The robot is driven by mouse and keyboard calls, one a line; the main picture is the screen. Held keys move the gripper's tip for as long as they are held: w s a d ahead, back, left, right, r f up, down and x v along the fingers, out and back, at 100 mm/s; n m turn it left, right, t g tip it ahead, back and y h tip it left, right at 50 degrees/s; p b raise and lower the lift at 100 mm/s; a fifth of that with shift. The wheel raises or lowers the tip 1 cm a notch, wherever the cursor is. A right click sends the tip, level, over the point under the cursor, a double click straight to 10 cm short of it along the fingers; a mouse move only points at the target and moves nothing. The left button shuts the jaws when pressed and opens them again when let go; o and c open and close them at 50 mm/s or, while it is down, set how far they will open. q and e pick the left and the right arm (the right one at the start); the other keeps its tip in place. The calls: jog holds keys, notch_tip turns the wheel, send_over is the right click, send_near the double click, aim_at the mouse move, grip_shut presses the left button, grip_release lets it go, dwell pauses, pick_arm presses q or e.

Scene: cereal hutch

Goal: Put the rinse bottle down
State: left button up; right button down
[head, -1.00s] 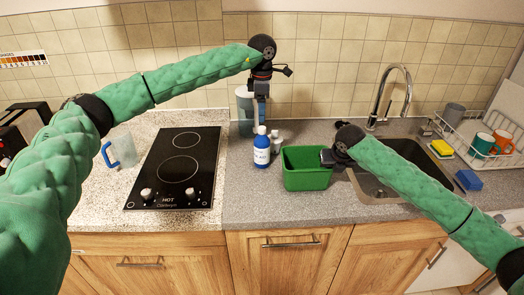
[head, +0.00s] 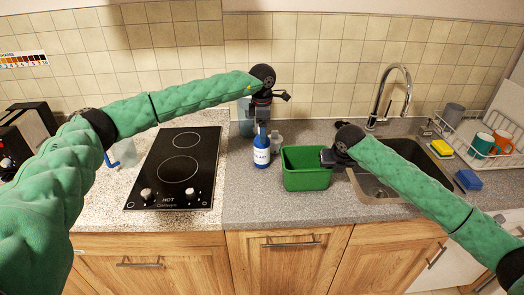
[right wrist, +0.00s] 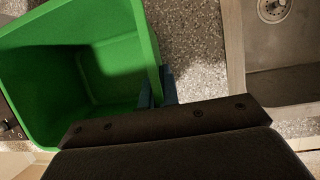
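The rinse bottle (head: 262,152), blue with a white label, stands upright on the counter left of the green tub (head: 306,180). My left gripper (head: 262,127) points down at the bottle's top and hides its cap. I cannot tell whether its fingers are open or closed around the neck. My right gripper (head: 328,157) is at the tub's right wall. In the right wrist view its fingers (right wrist: 157,90) sit one on each side of the wall of the tub (right wrist: 110,60), apparently shut on it.
A small pale bottle (head: 276,143) stands close behind the rinse bottle, to its right. The sink (head: 385,184) and tap (head: 402,70) are at right. Counter in front of the bottle is clear.

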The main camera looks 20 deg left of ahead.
aim_at(262, 147)
pick_arm(q)
jog(key=shift+w+f, duration=0.1)
jog(key=shift+f, duration=1.45)
jog(key=shift+r, duration=0.1)
grip_shut()
